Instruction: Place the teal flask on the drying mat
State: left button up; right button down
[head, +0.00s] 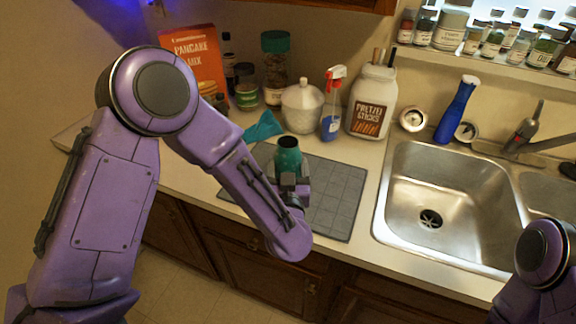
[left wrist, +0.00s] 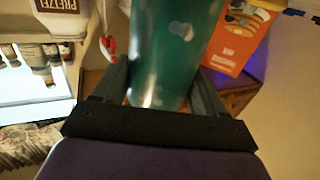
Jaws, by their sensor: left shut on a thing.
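The teal flask (head: 288,153) is upright in the head view, over the grey drying mat (head: 335,203). My left gripper (head: 291,180) is shut on the flask, with its fingers low on the body. In the left wrist view the flask (left wrist: 172,50) fills the middle, between the two dark fingers of my left gripper (left wrist: 162,88). I cannot tell whether the flask's base touches the mat, because the gripper hides it. Only part of my right arm shows at the lower right of the head view; its gripper is out of the picture.
Behind the mat stand a teal cloth-like item (head: 263,127), a white lidded jar (head: 302,106), a spray bottle (head: 333,105) and the pretzel jar (head: 371,101). The pancake mix box (head: 194,62) is at the back left. The sink (head: 440,200) is right of the mat. The mat's right part is bare.

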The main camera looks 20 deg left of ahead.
pick_arm(q)
jog(key=shift+s+f, duration=0.1)
jog(key=o, duration=1.2)
jog(key=shift+c, duration=0.2)
jog(key=shift+s+d, duration=0.1)
jog(key=shift+s, duration=0.05)
jog(key=b+v, duration=0.4)
jog(key=v, duration=0.7)
jog(key=shift+s, duration=0.35)
